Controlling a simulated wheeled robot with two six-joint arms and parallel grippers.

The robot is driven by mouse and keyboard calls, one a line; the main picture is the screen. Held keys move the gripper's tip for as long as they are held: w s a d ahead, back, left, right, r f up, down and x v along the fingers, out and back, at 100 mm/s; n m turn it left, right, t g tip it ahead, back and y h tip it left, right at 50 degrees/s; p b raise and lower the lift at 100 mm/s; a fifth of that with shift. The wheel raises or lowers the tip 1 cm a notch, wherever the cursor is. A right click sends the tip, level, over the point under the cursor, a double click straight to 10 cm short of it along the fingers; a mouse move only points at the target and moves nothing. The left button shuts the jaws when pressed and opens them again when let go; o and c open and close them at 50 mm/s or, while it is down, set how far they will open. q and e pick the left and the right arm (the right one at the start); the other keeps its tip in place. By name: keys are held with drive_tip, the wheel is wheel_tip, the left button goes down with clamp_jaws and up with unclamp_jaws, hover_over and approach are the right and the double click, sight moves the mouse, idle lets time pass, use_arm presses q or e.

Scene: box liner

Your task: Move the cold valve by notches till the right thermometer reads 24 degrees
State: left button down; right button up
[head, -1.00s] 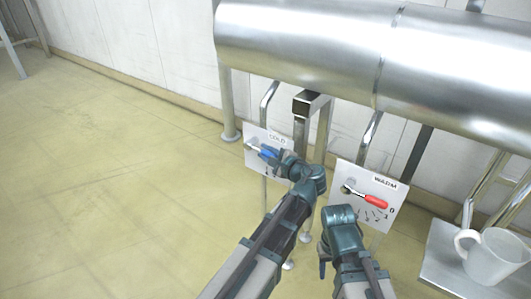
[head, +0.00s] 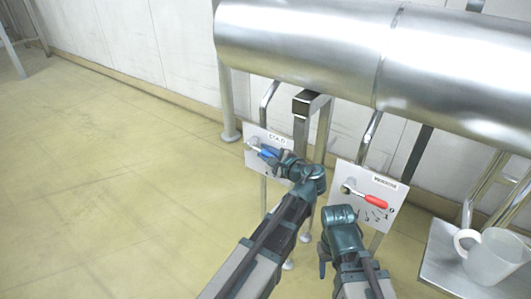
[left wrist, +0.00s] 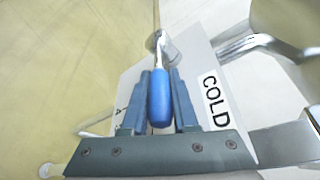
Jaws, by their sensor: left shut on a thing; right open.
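The cold valve is a blue-handled lever (head: 268,152) on a white panel marked COLD (head: 254,137). My left gripper (head: 273,154) is shut on the blue handle. In the left wrist view the handle (left wrist: 160,98) lies between the two fingers (left wrist: 160,105), with its metal stem running up to the pivot. The notch marks on this panel are mostly hidden by my gripper. The warm valve, a red-handled lever (head: 375,201), sits on a second white panel (head: 350,208) with numbered marks. My right gripper (head: 338,216) is open and empty in front of that panel. No thermometer is in view.
A large metal cylinder (head: 300,40) spans the top above the panels, with pipes and legs below. The floor at the left is clear.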

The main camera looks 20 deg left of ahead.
use_arm(q)
drive_tip(key=f+t+y+b, duration=0.1)
drive_tip(key=b, duration=0.4)
drive_tip(key=f+m+t+y+b, duration=0.1)
drive_tip(key=y+b, duration=0.1)
drive_tip(key=b, duration=0.3)
drive_tip(key=shift+w+a+f+t, duration=0.1)
drive_tip(key=shift+a+f+t, duration=0.1)
drive_tip(key=shift+a+t, duration=0.15)
drive_tip(key=c, duration=0.7)
unclamp_jaws()
